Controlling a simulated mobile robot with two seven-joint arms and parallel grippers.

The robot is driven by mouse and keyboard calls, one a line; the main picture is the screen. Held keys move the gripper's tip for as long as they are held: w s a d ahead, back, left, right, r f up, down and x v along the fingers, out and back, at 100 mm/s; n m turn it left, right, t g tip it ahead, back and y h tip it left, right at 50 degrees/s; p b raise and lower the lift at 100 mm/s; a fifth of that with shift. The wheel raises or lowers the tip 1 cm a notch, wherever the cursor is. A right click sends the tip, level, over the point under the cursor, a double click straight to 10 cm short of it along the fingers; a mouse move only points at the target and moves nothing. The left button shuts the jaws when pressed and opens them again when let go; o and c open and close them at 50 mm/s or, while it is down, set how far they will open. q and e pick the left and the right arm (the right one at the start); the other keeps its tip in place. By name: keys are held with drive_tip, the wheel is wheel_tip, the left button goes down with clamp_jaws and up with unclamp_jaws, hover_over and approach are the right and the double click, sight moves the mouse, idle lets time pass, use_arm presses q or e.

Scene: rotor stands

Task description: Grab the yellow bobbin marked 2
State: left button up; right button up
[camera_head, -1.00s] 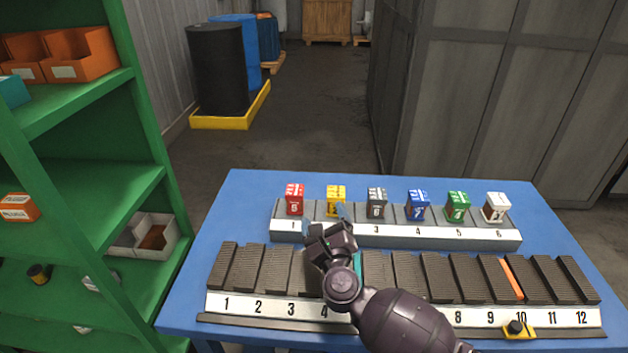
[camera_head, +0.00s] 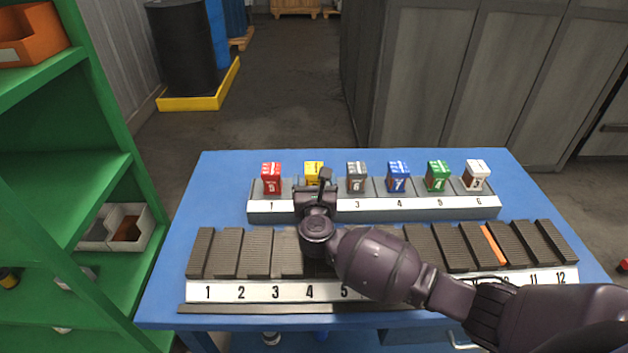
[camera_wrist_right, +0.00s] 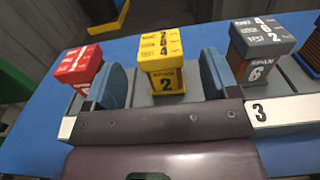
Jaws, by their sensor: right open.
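The yellow bobbin marked 2 (camera_head: 314,171) sits in the second place of the numbered rack (camera_head: 420,208) on the blue table. In the right wrist view the yellow bobbin (camera_wrist_right: 164,62) stands upright with a black 2 on its front. My right gripper (camera_head: 314,183) is at the yellow bobbin. In the right wrist view its two blue-grey fingers (camera_wrist_right: 164,86) are open, one on each side of the bobbin, with gaps visible. The gripper hides the bobbin's lower part in the head view. My left gripper is not in view.
A red bobbin (camera_head: 271,178) stands to the left and a grey bobbin (camera_head: 357,177) to the right, close to the fingers. Blue, green and white bobbins stand farther right. A row of dark ribbed slots (camera_head: 257,252) lies in front. A green shelf (camera_head: 60,200) is at left.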

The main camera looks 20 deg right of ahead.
sight(314, 168)
drive_tip(key=b+x, duration=0.2)
drive_tip(key=x, duration=0.2)
drive_tip(key=shift+w, duration=0.3)
drive_tip(key=shift+w+d, duration=0.15)
drive_tip(key=shift+w, duration=0.2)
drive_tip(key=shift+c, duration=0.5)
drive_tip(key=c, duration=0.9)
drive_tip(key=shift+r, duration=0.1)
drive_tip(key=shift+c, duration=0.8)
drive_tip(key=shift+r, duration=0.1)
